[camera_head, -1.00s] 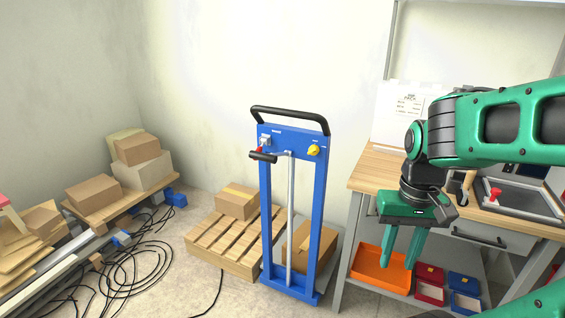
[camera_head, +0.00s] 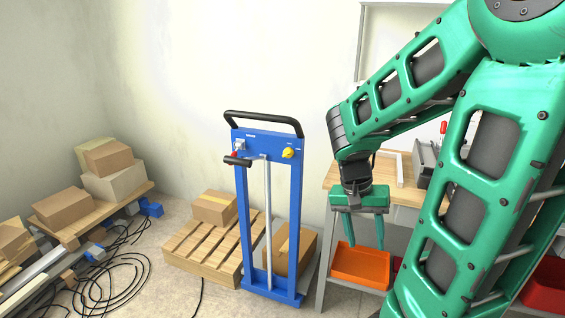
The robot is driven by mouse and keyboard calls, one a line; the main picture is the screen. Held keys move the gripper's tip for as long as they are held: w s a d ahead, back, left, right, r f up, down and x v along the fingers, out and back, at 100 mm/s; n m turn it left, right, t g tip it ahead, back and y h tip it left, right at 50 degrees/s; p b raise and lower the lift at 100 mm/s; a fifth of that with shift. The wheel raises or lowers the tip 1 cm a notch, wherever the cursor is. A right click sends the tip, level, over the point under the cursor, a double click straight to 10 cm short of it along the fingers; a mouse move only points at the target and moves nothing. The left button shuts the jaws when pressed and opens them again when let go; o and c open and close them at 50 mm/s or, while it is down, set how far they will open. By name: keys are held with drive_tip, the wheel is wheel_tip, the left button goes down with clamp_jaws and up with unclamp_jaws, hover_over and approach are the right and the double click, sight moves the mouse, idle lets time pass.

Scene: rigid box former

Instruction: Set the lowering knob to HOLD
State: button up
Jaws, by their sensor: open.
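The blue lift frame (camera_head: 242,205) stands upright on the floor near the middle of the head view, with a black handle bar on top. A yellow knob (camera_head: 288,153) sits at the right of its upper panel (camera_head: 265,143). The small marks around the knob are too small to read. A black lever grip (camera_head: 238,161) with a red part sticks out at the panel's left. My gripper (camera_head: 364,231) is open and empty, pointing down, to the right of the lift and lower than the knob, apart from both.
A workbench (camera_head: 400,188) with an orange bin (camera_head: 360,266) on its lower shelf stands behind my arm. A wooden pallet (camera_head: 205,250) with cardboard boxes lies behind the lift. Black cables (camera_head: 115,280) and more boxes (camera_head: 115,170) are at left. Clear wall lies above the lift.

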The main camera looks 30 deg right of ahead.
drive_tip(key=w+d+f+m+g+h, duration=0.1)
drive_tip(key=w+d+f+m+h, duration=0.4)
drive_tip(key=w, duration=0.3)
drive_tip(key=n+t+h, duration=0.4)
drive_tip(key=t+h, duration=0.8)
drive_tip(key=t, duration=0.3)
approach(286, 156)
drive_tip(key=x, duration=0.8)
drive_tip(key=shift+w+d+f, duration=0.15)
drive_tip(key=shift+w+d, duration=0.15)
drive_tip(key=shift+w, duration=0.15)
